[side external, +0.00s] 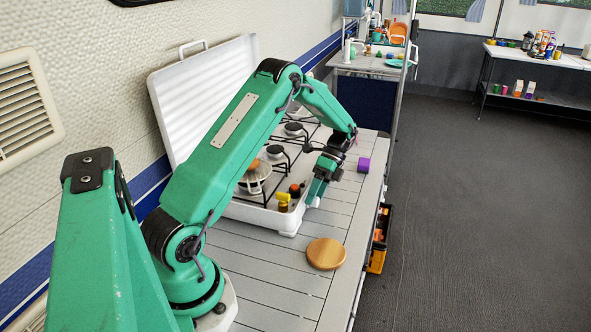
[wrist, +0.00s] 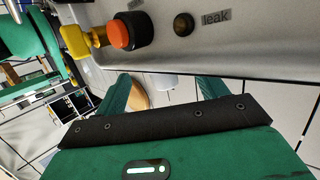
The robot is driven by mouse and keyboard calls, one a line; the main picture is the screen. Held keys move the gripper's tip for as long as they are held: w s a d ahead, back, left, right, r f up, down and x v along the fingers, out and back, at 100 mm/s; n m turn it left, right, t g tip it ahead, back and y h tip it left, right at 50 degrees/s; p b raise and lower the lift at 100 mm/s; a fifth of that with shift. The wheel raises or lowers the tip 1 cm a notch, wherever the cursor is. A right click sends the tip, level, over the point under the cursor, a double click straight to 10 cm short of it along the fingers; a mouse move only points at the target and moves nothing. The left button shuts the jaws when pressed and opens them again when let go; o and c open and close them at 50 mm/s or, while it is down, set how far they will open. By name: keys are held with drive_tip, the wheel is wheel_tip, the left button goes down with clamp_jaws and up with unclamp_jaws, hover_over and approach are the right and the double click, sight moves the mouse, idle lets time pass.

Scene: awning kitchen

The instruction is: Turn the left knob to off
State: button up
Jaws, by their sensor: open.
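The white camping stove (side external: 262,214) stands on the slatted table with its lid raised. Its front panel also shows in the wrist view (wrist: 225,50). There, a black fitting with an orange cap (wrist: 120,37), a yellow fitting (wrist: 77,42) and a dark round indicator labelled "leak" (wrist: 184,24) are on the panel. I cannot make out the left knob or its setting. My gripper (side external: 316,193) is low beside the stove's front. In the wrist view, its green fingers (wrist: 163,91) are spread and empty, apart from the orange-capped fitting.
A round wooden board (side external: 325,253) lies on the table in front of the stove. The front part of the slatted table (side external: 270,275) is mostly clear.

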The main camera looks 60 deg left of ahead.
drive_tip(key=shift+w+f, duration=0.2)
drive_tip(key=shift+f, duration=0.2)
drive_tip(key=shift+r, duration=0.1)
drive_tip(key=shift+w+a+r, duration=0.15)
drive_tip(key=shift+w+r, duration=0.2)
drive_tip(key=shift+r, duration=0.15)
drive_tip(key=r, duration=0.1)
drive_tip(key=w+r, duration=0.1)
drive_tip(key=r, duration=0.1)
drive_tip(key=w+a+r, duration=0.1)
drive_tip(key=r, duration=0.1)
drive_tip(key=shift+w, duration=0.1)
idle(0.3)
